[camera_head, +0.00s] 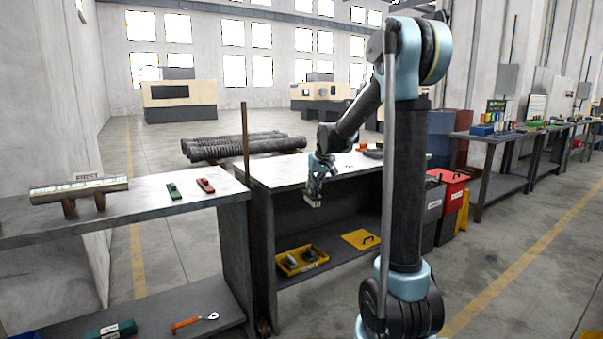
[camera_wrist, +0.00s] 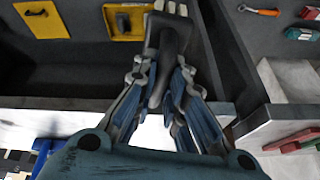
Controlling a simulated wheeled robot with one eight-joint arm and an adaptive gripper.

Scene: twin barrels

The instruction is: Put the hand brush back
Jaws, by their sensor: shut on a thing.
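My gripper (camera_wrist: 162,90) is shut on the hand brush (camera_wrist: 174,42), gripping its dark handle. The brush's pale end points away from my wrist, toward the top of the wrist view. In the head view my gripper (camera_head: 316,182) points down at the front edge of the middle workbench (camera_head: 285,172), above the open lower shelf. A yellow tray (camera_head: 284,265) with dark items lies on the lower shelf. A flat yellow panel (camera_head: 353,237) with a black handle lies to its right.
The left workbench (camera_head: 130,205) holds a metal pipe on stands, a green block and a red block. An orange wrench (camera_head: 190,323) and a green box (camera_head: 110,330) lie on its lower shelf. A brown upright post (camera_head: 245,145) stands between the benches. Bins (camera_head: 452,180) stand at right.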

